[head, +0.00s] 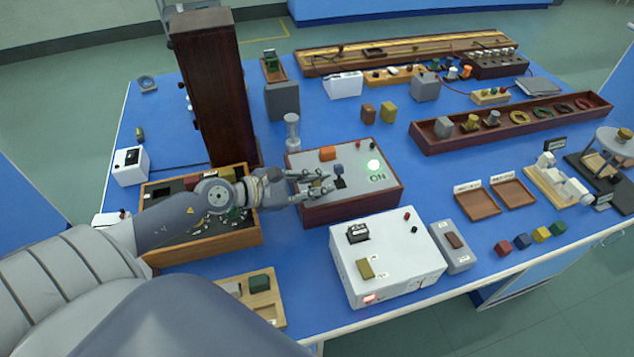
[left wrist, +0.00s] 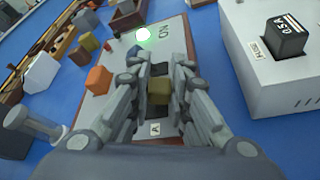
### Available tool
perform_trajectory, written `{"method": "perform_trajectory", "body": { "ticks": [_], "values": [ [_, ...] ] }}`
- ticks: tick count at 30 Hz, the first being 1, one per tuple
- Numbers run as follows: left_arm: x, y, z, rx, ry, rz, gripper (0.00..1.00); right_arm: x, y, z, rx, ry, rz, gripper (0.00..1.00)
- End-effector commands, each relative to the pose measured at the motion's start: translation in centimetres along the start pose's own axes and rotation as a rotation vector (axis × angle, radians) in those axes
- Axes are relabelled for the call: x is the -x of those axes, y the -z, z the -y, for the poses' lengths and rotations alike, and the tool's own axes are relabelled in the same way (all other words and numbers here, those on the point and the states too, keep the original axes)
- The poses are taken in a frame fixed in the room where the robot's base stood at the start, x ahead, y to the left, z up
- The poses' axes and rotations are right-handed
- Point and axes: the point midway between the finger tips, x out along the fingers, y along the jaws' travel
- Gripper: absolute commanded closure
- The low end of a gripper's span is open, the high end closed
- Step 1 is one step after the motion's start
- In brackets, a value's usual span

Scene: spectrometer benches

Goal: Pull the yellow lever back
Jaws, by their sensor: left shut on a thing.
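The wooden-sided box (head: 352,203) has a pale grey top with a lit green lamp (head: 374,165) beside the word ON. My left gripper (head: 325,185) reaches over this top from the left. Its fingers are shut on the yellow lever (left wrist: 159,92), which shows as an olive-yellow block between them in the left wrist view. In the head view the fingers mostly hide it. A blue lever (head: 338,169) stands just beyond the fingers, and an orange block (head: 327,153) sits toward the back left of the top. My right gripper is not in view.
A white box (head: 388,241) with a black block and a yellow-olive switch stands in front. A tall dark wooden column (head: 215,95) rises behind my left forearm. A clear cylinder (head: 292,130) stands behind the lever box. Bare blue table lies right of the box.

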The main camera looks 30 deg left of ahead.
Motion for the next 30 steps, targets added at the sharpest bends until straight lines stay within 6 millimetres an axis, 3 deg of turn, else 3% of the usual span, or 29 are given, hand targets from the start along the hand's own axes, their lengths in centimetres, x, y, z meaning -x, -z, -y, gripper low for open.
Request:
{"method": "perform_trajectory", "body": {
  "ticks": [10,11,12,23,30],
  "values": [
    [0.0,0.1,0.1,-0.006,0.001,-0.002,1.0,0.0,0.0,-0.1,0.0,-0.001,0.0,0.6],
    [0.0,0.1,0.1,-0.006,0.001,-0.002,0.78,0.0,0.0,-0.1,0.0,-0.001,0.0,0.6],
    [0.0,0.1,0.1,-0.006,0.001,-0.002,0.73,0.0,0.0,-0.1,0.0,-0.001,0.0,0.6],
    [0.1,0.1,0.1,-0.004,0.001,-0.001,0.73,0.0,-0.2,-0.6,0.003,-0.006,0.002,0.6],
    [2.1,0.2,0.2,-0.003,0.002,-0.004,0.73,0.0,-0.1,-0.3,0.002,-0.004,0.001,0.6]
  ]
}}
